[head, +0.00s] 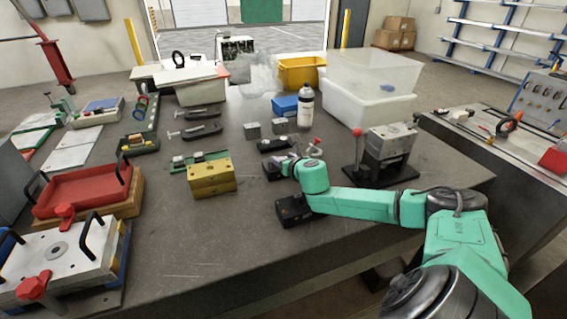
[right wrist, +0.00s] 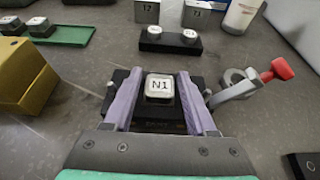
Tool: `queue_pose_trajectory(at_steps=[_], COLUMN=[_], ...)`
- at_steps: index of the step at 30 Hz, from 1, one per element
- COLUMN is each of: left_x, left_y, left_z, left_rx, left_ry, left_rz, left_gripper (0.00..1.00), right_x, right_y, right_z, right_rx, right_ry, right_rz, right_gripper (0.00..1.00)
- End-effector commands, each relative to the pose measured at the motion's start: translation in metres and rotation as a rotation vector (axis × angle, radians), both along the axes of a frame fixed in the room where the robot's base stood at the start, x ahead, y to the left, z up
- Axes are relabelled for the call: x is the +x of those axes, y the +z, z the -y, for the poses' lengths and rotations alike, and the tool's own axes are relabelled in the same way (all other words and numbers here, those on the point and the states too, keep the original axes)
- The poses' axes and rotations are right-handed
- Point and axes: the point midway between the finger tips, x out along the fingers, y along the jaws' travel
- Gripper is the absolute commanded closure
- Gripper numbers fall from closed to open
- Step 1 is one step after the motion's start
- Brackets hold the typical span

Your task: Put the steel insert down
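The steel insert marked N1 (right wrist: 159,87) sits upright in a black base (right wrist: 158,122) in the right wrist view. My right gripper (right wrist: 160,72) has its two purple fingers on either side of it, with dark gaps showing between fingers and insert, so it looks open. My left gripper is in neither view.
A red-handled clamp (right wrist: 240,84) stands close right of the fingers. Behind is another black base with two inserts (right wrist: 170,39), then grey blocks T2 (right wrist: 147,11) and T3 (right wrist: 196,14). A yellow block (head: 210,178) is left; a black block (head: 294,210) is in front.

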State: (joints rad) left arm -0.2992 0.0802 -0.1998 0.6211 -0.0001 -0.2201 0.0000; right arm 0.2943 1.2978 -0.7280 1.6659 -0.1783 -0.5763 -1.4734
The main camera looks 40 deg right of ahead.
Motion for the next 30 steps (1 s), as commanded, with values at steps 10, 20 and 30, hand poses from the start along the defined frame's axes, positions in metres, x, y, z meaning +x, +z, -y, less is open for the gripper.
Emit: queue_pose_trajectory(at_steps=[10, 20, 30], left_x=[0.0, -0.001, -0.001], left_y=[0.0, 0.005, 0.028], left_z=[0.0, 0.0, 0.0], left_rx=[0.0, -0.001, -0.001], left_ry=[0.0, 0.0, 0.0], left_rz=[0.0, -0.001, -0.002], left_gripper=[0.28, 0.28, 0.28], right_x=[0.0, 0.0, 0.0], right_y=[0.001, 0.023, 0.139], right_z=[0.0, 0.0, 0.0], right_rx=[-0.001, -0.003, -0.003], right_ry=[0.0, 0.0, 0.001], right_rz=[0.002, 0.005, 0.01], right_gripper=[1.0, 1.0, 1.0])
